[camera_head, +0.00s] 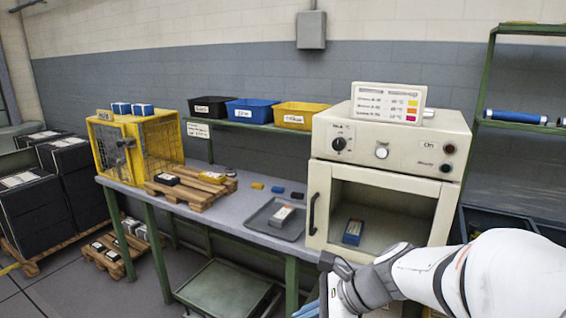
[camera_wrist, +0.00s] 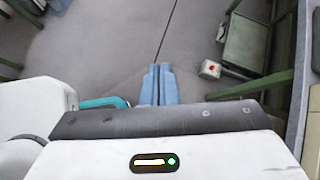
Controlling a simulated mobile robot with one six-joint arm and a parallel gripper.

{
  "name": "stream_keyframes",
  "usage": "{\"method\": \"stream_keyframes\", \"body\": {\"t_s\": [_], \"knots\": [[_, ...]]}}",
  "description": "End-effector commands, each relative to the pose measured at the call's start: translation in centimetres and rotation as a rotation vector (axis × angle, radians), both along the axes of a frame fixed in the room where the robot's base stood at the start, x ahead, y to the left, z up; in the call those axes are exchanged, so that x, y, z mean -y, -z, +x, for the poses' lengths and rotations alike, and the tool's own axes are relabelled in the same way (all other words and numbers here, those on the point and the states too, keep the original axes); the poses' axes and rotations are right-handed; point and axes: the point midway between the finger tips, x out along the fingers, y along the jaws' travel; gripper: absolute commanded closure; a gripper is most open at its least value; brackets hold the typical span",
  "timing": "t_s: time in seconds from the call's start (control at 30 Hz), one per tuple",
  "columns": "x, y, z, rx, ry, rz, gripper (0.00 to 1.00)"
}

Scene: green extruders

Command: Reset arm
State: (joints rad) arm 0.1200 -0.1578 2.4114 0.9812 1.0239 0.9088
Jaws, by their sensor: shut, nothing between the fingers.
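My gripper shows in the wrist view (camera_wrist: 157,84) with its two blue fingers closed together and nothing between them. It points down over the bare grey floor. In the head view my white and grey arm reaches in from the lower right, in front of the oven (camera_head: 447,135). The gripper (camera_head: 308,310) is only partly seen there, at the bottom edge. It is apart from the workbench (camera_head: 225,215).
Bins line the shelf (camera_head: 240,124) behind.

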Motion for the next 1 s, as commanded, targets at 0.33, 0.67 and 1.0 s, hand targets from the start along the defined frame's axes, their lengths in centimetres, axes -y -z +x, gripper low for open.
{"method": "stream_keyframes", "body": {"t_s": [0.33,0.67,1.0], "knots": [[7.2,-3.3,-7.0,0.518,-1.027,-0.703,1.0],[10.8,-5.0,-7.9,0.628,-1.451,-0.934,1.0],[10.8,-5.0,-7.9,0.628,-1.451,-0.934,1.0]]}}
